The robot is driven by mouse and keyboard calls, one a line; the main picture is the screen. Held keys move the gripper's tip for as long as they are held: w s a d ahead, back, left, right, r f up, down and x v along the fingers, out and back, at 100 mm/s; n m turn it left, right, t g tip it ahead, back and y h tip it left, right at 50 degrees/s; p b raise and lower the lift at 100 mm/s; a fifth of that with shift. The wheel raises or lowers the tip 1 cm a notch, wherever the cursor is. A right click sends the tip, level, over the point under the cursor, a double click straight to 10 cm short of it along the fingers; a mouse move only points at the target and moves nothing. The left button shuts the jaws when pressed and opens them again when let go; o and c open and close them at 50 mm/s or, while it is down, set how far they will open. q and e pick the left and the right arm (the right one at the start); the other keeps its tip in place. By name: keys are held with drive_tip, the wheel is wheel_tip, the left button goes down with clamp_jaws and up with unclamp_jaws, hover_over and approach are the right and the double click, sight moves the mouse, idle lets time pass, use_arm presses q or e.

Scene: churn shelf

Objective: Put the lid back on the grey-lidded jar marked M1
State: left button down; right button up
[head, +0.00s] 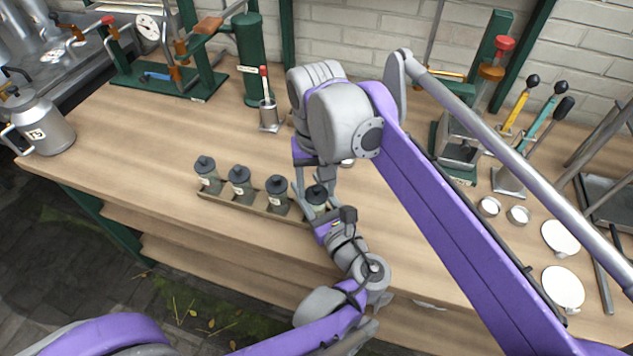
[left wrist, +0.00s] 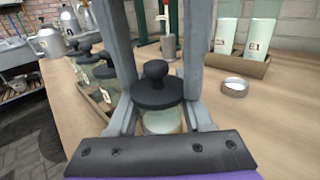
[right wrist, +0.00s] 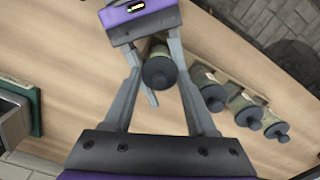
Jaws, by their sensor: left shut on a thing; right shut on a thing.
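A jar with a dark grey knobbed lid (head: 317,194) is at the right end of a row of similar jars. The left wrist view shows its lid (left wrist: 157,92) over the pale glass body (left wrist: 160,121). I cannot see whether a gap is left between them. My left gripper (head: 318,215) comes from the front and is shut on the jar body. My right gripper (head: 315,182) reaches down from above, its fingers on both sides of the lid, shut on it. The right wrist view also shows the lid (right wrist: 158,70). The mark M1 is not readable.
Several dark-lidded jars (head: 239,184) stand close on the left in a low wooden tray (head: 240,210). A small metal ring (left wrist: 235,87) lies behind the jar. A tin with a red-tipped tool (head: 268,115) stands further back.

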drive_tip(key=o, duration=1.4)
wheel_tip(320, 180, up, 12)
drive_tip(key=shift+f, duration=0.1)
use_arm(q)
drive_tip(key=shift+c, duration=1.2)
unclamp_jaws()
